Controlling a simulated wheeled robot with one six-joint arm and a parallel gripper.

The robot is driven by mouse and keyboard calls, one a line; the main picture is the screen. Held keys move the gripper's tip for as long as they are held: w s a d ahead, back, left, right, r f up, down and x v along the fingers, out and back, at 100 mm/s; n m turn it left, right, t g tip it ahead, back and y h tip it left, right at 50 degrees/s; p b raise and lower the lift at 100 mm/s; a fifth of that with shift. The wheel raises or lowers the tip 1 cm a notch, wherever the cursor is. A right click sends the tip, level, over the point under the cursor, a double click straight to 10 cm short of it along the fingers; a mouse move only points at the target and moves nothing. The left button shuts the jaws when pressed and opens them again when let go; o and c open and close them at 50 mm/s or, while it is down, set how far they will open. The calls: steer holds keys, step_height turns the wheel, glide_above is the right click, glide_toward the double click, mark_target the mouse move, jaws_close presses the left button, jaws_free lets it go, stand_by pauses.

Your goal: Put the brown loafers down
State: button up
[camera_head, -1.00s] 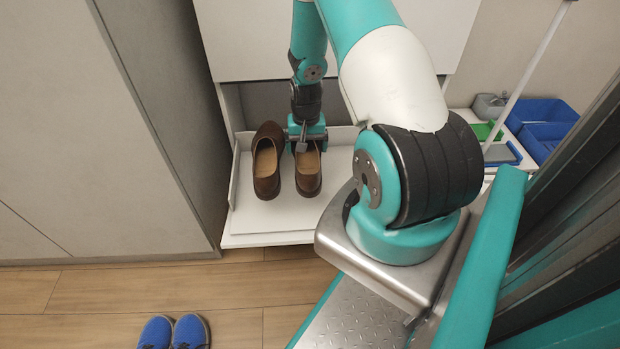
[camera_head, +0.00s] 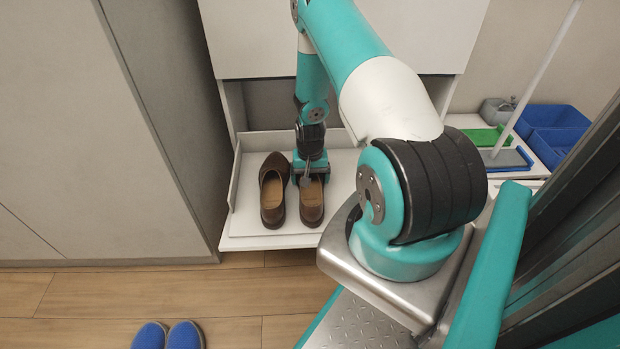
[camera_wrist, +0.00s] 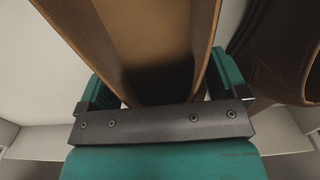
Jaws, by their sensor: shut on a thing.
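A pair of brown loafers is over the white pull-out shelf (camera_head: 190,232) of the cabinet. The left loafer (camera_head: 272,196) stands free beside the other one. The other loafer (camera_wrist: 275,50) shows at the right of that view, outside the fingers. I cannot tell whether the held loafer touches the shelf.
The shelf has a low raised wall at its left and back. Blue shoes (camera_head: 168,336) stand on the wooden floor in front. Blue bins (camera_head: 552,128) and a green item (camera_head: 482,137) lie on a shelf at the right. A pale pole (camera_head: 545,75) leans there.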

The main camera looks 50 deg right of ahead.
steer(key=o, duration=1.1)
steer(key=shift+r, duration=0.15)
